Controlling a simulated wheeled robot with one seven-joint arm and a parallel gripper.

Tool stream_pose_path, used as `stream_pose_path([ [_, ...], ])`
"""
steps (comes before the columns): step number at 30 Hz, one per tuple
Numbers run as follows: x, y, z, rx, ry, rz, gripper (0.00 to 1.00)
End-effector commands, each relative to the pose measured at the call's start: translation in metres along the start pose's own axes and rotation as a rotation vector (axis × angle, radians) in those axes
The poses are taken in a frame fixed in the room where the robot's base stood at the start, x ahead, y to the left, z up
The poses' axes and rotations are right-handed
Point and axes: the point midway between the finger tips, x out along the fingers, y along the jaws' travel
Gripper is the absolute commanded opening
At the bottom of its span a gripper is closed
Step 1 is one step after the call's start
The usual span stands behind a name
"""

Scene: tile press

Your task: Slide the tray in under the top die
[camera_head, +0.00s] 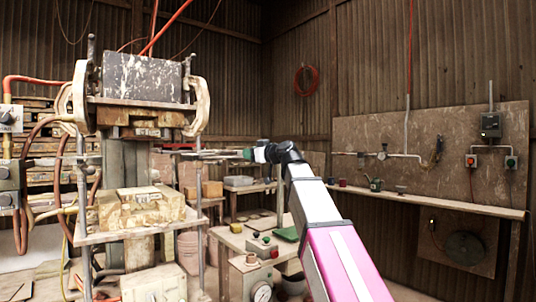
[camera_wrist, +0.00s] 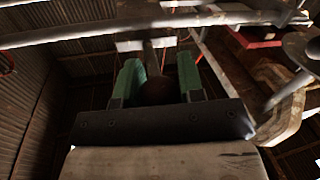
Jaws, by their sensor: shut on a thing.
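The press stands at the left of the head view, with the top die (camera_head: 140,118) up under its splattered head block (camera_head: 142,78). The lower block (camera_head: 141,205) sits on the press bed well below it. My gripper (camera_head: 248,154) is to the right of the press, between the heights of the two. In the wrist view my gripper (camera_wrist: 158,82) has its green fingers shut on a dark, rounded handle (camera_wrist: 157,92). A thin, near edge-on piece, apparently the tray (camera_head: 205,154), reaches left from the gripper towards the press posts; its far end is hard to make out.
A press post (camera_head: 199,215) stands close to the left of the gripper. A control box (camera_head: 262,246) with buttons is below the arm. A wall shelf (camera_head: 430,200) runs along the right. In the wrist view a beige curved part (camera_wrist: 283,105) lies close at right.

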Motion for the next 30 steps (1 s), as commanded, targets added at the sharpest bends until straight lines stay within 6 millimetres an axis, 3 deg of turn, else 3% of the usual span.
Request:
stream_pose_path([
  [3,0.004,-0.032,-0.006,-0.001,0.002,-0.004,0.00],
  [12,0.015,-0.080,-0.015,0.001,0.001,-0.002,0.00],
  [18,0.019,-0.094,-0.018,0.001,0.000,-0.001,0.00],
  [30,0.020,-0.097,-0.019,0.001,0.000,0.000,0.00],
])
